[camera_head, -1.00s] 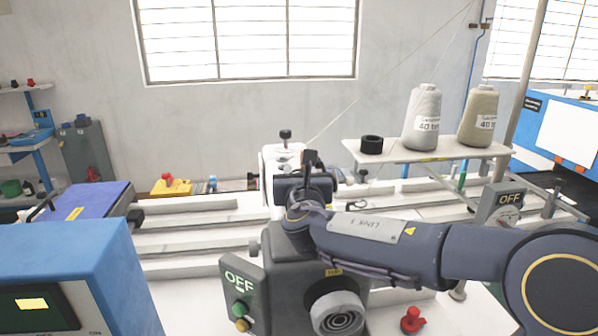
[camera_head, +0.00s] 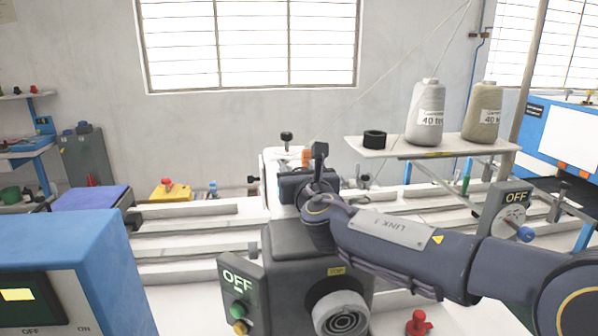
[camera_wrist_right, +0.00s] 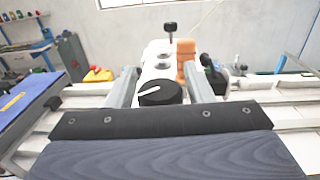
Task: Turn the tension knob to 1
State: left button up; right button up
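The black tension knob (camera_wrist_right: 160,92) with a white pointer line shows in the right wrist view, on the white sewing machine head (camera_wrist_right: 156,62). The pointer slants up to the right; I cannot read any number around it. My right gripper (camera_wrist_right: 163,84) is open, with one grey finger on each side of the knob. I cannot tell whether either finger touches it. In the head view my right gripper (camera_head: 308,186) is at the machine head, and its wrist hides the knob. My left gripper is not in view.
A dark control box with an OFF panel (camera_head: 238,282) stands in front. Another OFF box (camera_head: 514,198) with a blue-handled dial is at right. Thread cones (camera_head: 427,112) stand on a raised shelf (camera_head: 400,150). A blue machine (camera_head: 70,265) fills the lower left.

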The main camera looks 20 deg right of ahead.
jog(key=shift+o, duration=0.7)
jog(key=shift+s+a+b, duration=0.1)
jog(key=shift+s+a, duration=0.15)
jog(key=shift+s, duration=1)
jog(key=shift+s+a+b, duration=0.15)
jog(key=shift+s+a, duration=0.15)
jog(key=shift+s, duration=1)
jog(key=shift+s+a+b, duration=0.1)
jog(key=shift+s+a, duration=0.15)
jog(key=shift+s, duration=1)
